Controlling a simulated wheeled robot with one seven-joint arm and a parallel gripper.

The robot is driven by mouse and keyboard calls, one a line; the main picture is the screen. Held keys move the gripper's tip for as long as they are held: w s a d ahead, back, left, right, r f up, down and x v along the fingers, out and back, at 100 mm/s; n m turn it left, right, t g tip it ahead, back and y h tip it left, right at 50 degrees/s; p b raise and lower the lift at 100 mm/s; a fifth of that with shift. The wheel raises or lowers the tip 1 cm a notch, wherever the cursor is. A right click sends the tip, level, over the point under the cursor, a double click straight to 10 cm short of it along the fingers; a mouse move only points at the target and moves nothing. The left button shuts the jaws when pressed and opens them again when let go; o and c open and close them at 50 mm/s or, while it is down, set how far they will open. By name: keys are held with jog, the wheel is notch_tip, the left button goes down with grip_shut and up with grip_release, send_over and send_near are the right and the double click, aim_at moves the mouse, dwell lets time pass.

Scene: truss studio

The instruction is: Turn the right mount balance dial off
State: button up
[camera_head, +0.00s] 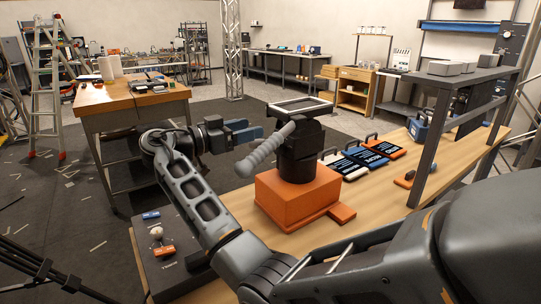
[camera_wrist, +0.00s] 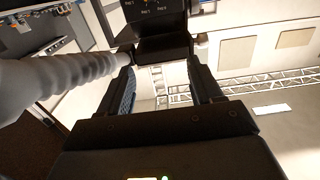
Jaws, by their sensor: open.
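The black mount (camera_head: 300,150) stands upright on an orange box (camera_head: 290,200) on the wooden table. It has a flat frame on top and a grey ribbed handle (camera_head: 262,152) slanting down to the left. The handle also shows large at the left of the wrist view (camera_wrist: 60,85). My gripper (camera_head: 246,131) is open and empty, just left of the mount and near the handle's upper end. In the wrist view its fingers (camera_wrist: 165,85) are apart, below a black part of the mount (camera_wrist: 160,18) with small white markings. I cannot make out the balance dial clearly.
A dark panel (camera_head: 165,250) with a blue switch, a pale knob and an orange switch lies at the left. Several slates (camera_head: 365,160) lie right of the mount. A grey shelf (camera_head: 450,85) stands at the right. A wooden workbench (camera_head: 130,95) is behind left.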

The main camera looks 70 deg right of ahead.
jog(key=b, duration=0.8)
send_near(276, 150)
jog(key=shift+p+x, duration=0.95)
jog(key=shift+x, duration=3.2)
jog(key=c, duration=1.1)
